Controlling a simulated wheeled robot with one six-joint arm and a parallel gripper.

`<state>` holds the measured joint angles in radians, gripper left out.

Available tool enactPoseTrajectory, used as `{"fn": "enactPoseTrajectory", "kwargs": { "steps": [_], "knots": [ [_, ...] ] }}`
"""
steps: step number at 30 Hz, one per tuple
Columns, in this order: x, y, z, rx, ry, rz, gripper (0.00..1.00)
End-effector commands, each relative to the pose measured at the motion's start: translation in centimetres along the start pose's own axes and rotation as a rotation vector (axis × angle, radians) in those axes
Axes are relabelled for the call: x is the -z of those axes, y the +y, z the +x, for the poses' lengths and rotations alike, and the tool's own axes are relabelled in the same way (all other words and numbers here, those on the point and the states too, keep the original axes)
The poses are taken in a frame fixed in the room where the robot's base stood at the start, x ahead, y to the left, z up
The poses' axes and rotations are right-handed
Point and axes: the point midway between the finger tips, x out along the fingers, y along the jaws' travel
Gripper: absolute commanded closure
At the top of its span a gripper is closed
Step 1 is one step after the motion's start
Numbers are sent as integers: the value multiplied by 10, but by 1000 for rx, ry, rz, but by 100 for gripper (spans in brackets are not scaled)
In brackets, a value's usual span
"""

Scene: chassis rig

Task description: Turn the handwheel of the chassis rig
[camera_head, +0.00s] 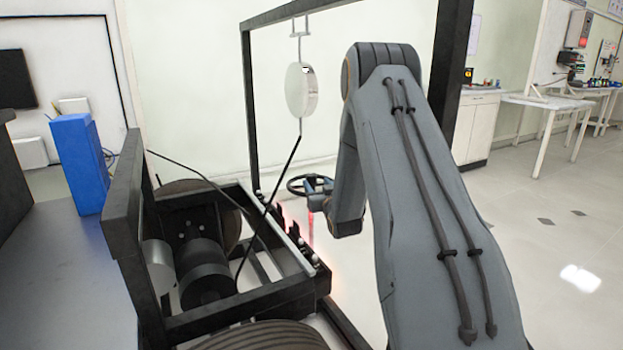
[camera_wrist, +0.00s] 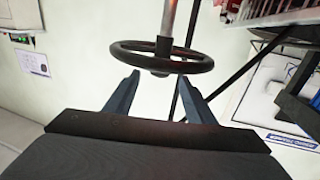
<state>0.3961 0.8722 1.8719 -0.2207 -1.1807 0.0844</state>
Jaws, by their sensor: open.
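The handwheel (camera_head: 309,184) is a dark ring on a thin shaft at the right end of the chassis rig (camera_head: 300,287). In the wrist view the handwheel (camera_wrist: 161,57) lies straight ahead, with its light grey shaft rising from the hub. My gripper (camera_wrist: 161,82) is open, its two blue-grey fingers spread on either side of the hub, near the rim. I cannot tell whether the fingers touch the wheel. In the head view my arm hides most of the gripper, and only a bit of it shows by the wheel.
A dark frame (camera_head: 250,110) stands around the rig, with a white round pulley (camera_head: 301,90) hanging from it. A black cable runs down from the pulley to the rig. A blue box (camera_head: 80,165) stands at the left.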

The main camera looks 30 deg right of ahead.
Motion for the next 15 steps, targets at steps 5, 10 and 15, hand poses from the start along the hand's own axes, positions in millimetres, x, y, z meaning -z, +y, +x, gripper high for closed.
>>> {"fn": "enactPoseTrajectory", "kwargs": {
  "steps": [5, 10, 15],
  "knots": [
    [0, 0, 22, 0, 5, 0, 50],
    [-1, 0, 49, 0, 3, 1, 50],
    [0, 0, 68, 0, 3, 0, 50]
  ]
}}
